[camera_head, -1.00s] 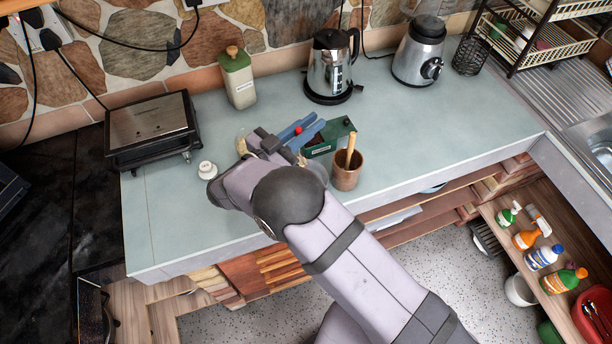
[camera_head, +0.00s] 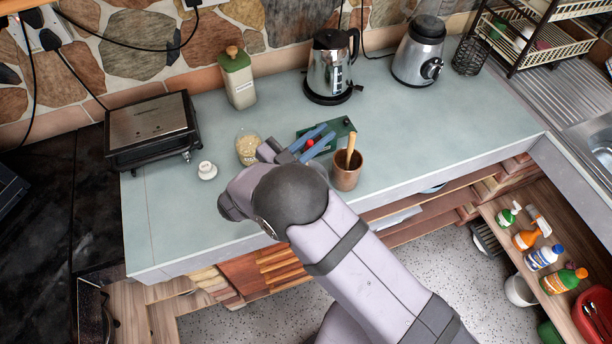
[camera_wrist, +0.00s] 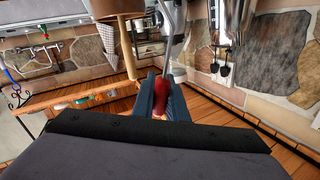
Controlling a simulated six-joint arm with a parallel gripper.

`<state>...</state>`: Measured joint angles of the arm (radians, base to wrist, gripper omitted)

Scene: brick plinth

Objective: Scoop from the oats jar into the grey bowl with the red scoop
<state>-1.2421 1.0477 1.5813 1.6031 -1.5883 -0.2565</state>
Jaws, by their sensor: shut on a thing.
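My gripper (camera_head: 315,142) has blue fingers, shut on the red scoop's handle (camera_head: 310,143). In the wrist view the red handle (camera_wrist: 160,88) sits between the fingers (camera_wrist: 163,95), and a grey metal part extends up beyond it. The scoop's bowl end cannot be made out in the head view. The oats jar (camera_head: 248,148) is clear glass with pale oats, standing left of the fingers beside my wrist. I cannot make out the grey bowl; my arm covers part of the counter. Whether the scoop holds oats cannot be told.
A brown pot (camera_head: 347,174) with a wooden handle stands close right of my gripper. A green box (camera_head: 343,129) lies behind the fingers. A small white item (camera_head: 207,171), green canister (camera_head: 238,82), kettle (camera_head: 329,68) and grill (camera_head: 152,125) stand around.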

